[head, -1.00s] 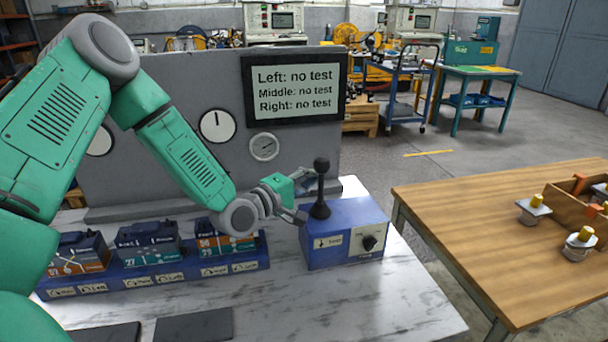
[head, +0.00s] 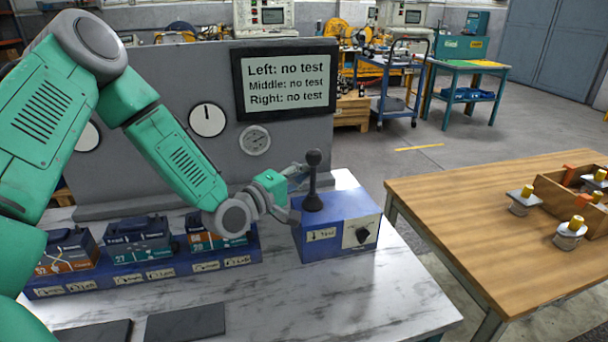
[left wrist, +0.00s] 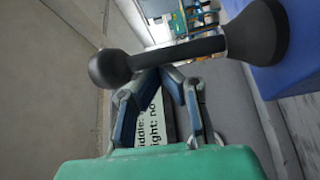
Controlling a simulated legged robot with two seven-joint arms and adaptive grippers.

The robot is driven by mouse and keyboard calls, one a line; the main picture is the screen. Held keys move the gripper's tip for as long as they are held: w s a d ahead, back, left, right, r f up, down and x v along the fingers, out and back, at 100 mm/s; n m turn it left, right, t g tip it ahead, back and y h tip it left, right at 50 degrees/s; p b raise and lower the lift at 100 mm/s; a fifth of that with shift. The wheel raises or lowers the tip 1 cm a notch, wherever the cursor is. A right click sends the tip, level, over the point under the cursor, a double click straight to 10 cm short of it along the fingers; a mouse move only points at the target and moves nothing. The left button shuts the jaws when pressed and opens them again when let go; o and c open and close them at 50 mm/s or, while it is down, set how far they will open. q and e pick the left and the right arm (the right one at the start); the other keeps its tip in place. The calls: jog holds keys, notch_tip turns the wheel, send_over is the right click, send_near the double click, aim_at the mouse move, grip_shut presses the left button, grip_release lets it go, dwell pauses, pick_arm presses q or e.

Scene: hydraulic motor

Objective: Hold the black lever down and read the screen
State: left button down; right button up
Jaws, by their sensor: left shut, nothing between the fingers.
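The black lever (head: 313,182) stands upright on the blue test box (head: 340,220), which has a "Test" label and a black knob. The screen (head: 287,80) on the grey panel reads "Left: no test, Middle: no test, Right: no test". My left gripper (head: 301,174) is shut and empty, just left of the lever below its round knob. In the left wrist view, the lever (left wrist: 180,52) lies across the picture just beyond the fingertips (left wrist: 163,72). I cannot tell whether they touch it. My right gripper is in neither view.
A blue rack (head: 150,272) holding several labelled units stands left of the test box. Gauges (head: 207,119) sit on the grey panel behind. A wooden table (head: 470,220) with metal parts and a wooden box stands to the right.

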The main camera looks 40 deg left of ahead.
pick_arm(q)
jog(key=shift+s+d+f+m+t+h+b, duration=0.15)
jog(key=shift+s+d+m+t+h+b, duration=0.25)
jog(key=shift+m+b, duration=0.55)
jog(key=shift+s+d+f+m+t+h+b, duration=0.15)
jog(key=shift+s+d+m+t+b, duration=0.25)
jog(key=shift+m+b, duration=0.5)
jog(key=shift+s+d+m+b, duration=0.25)
jog(key=shift+d+b, duration=0.15)
jog(key=shift+s+d, duration=0.15)
jog(key=shift+d, duration=0.15)
dwell(1.2)
